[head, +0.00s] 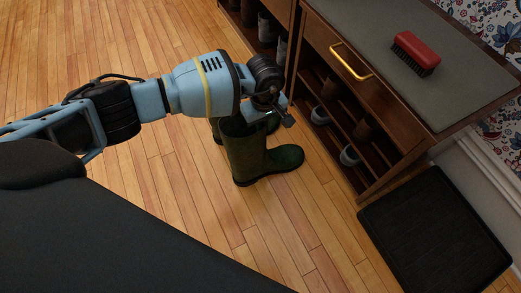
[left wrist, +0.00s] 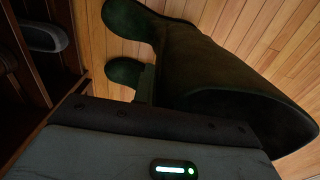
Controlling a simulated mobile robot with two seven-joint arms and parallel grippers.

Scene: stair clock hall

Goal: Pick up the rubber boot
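A dark green rubber boot (head: 246,152) stands upright on the wood floor, its toe pointing right. A second boot (head: 216,130) stands close behind it, mostly hidden by my left arm. My left gripper (head: 284,112) is above and beside the top of the near boot's shaft; I cannot tell whether it touches it. In the left wrist view the near boot's shaft (left wrist: 215,65) fills the right and middle, with its open top at lower right. The second boot's toe (left wrist: 125,72) shows beside it. The fingers are not clear enough to judge their opening. My right gripper is out of view.
A wooden shoe bench (head: 340,95) with a grey top stands close on the right, its shelves holding shoes (head: 349,156). A red brush (head: 415,54) lies on top. A black mat (head: 435,235) lies at lower right. Floor left of the boots is clear.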

